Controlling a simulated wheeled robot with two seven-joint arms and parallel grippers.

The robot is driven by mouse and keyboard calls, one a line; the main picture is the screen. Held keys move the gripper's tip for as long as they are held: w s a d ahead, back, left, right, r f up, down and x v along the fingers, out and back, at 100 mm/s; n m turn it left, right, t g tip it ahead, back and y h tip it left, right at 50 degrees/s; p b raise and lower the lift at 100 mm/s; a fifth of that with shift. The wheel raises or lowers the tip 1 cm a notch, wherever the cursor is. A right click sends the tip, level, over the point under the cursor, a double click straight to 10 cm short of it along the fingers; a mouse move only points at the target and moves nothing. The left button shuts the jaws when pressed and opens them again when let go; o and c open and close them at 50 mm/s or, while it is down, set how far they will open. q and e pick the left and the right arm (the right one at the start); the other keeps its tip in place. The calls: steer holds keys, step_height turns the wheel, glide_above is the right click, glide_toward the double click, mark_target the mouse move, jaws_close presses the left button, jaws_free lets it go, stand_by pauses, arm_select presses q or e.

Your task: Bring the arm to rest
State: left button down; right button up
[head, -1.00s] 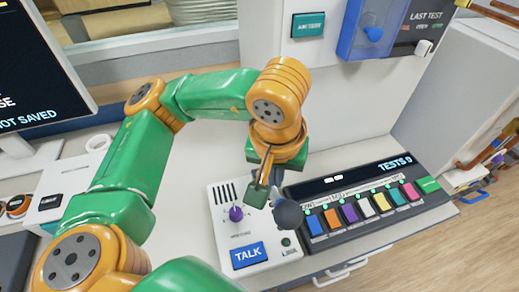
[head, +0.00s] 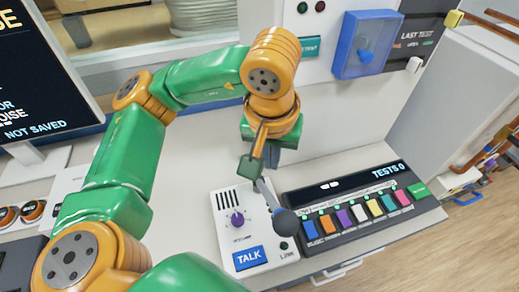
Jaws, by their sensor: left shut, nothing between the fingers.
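My left arm, green and orange, comes in from the left and reaches over the counter. Its gripper (head: 254,163) points down and is shut with nothing between its fingers. In the picture it shows just above the back edge of a white talk box (head: 257,213). A grey stem with a dark round ball (head: 286,222) shows just below the fingertips, over the box's right side. I cannot tell whether the gripper touches the stem. My right gripper is not in view.
A black panel (head: 330,189) with several coloured buttons stands right of the talk box. A blue wall box (head: 367,43) hangs at upper right. The counter behind the talk box is clear.

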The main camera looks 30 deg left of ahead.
arm_select(q)
step_height(320, 180, up, 4)
steer(key=shift+f+p, duration=0.2)
steer(key=shift+p, duration=0.9)
